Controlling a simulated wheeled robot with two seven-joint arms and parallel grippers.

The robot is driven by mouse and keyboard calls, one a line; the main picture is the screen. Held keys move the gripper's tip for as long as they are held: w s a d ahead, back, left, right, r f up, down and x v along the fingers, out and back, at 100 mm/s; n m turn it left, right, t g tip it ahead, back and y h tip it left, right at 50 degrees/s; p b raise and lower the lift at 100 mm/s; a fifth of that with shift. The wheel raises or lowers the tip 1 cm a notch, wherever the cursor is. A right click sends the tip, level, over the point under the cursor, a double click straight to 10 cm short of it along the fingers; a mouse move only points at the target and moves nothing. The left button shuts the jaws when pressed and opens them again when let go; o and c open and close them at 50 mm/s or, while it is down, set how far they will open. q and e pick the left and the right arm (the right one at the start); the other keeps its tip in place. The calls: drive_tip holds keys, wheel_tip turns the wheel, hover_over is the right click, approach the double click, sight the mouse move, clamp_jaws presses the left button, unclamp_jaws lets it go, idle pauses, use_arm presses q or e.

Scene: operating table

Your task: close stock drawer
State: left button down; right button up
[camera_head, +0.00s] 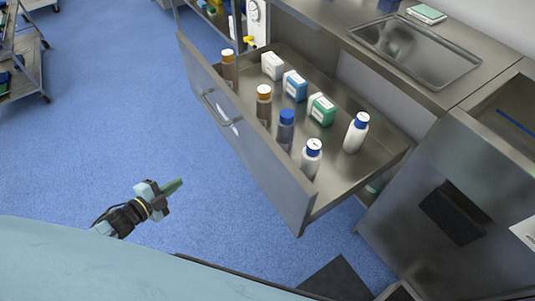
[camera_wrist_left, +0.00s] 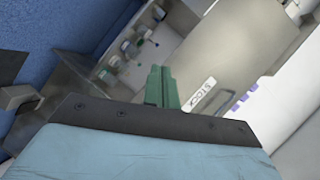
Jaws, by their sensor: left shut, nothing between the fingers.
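The stock drawer (camera_head: 250,158) is a grey metal drawer pulled well out from under the counter in the head view. Its front panel has a bar handle (camera_head: 216,108). Inside stand several bottles, such as a blue-capped dark one (camera_head: 286,130) and a white one (camera_head: 356,132), and small boxes like a green one (camera_head: 321,109). My left gripper (camera_head: 174,186) has green fingers, shut and empty, over the floor to the left of the drawer front and apart from it. Its fingers (camera_wrist_left: 161,87) also show in the left wrist view. My right gripper is not in view.
A steel counter with a sink (camera_head: 415,50) is above the drawer. A metal cabinet front (camera_head: 445,190) is to the right. A wheeled rack (camera_head: 20,60) stands at the far left. The blue floor (camera_head: 110,110) left of the drawer is clear.

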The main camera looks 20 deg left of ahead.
use_arm(q)
drive_tip(key=w+d+r+m+h+b, duration=0.3)
drive_tip(key=d+r+m+h+b, duration=0.1)
drive_tip(key=r+m+h, duration=0.4)
drive_tip(key=m+b, duration=0.2)
drive_tip(key=b, duration=0.1)
approach(236, 138)
drive_tip(key=shift+y, duration=0.3)
drive_tip(key=x, duration=0.6)
drive_tip(key=shift+w+d+r, duration=0.1)
drive_tip(key=shift+w+d, duration=0.2)
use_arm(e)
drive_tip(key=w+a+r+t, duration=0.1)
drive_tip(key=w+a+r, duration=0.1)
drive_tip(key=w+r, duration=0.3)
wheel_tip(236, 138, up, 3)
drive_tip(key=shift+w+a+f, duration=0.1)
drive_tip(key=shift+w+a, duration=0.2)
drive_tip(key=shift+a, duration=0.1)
use_arm(q)
drive_tip(key=shift+w+d+n, duration=0.1)
drive_tip(key=shift+w+n, duration=0.05)
drive_tip(key=shift+n, duration=0.15)
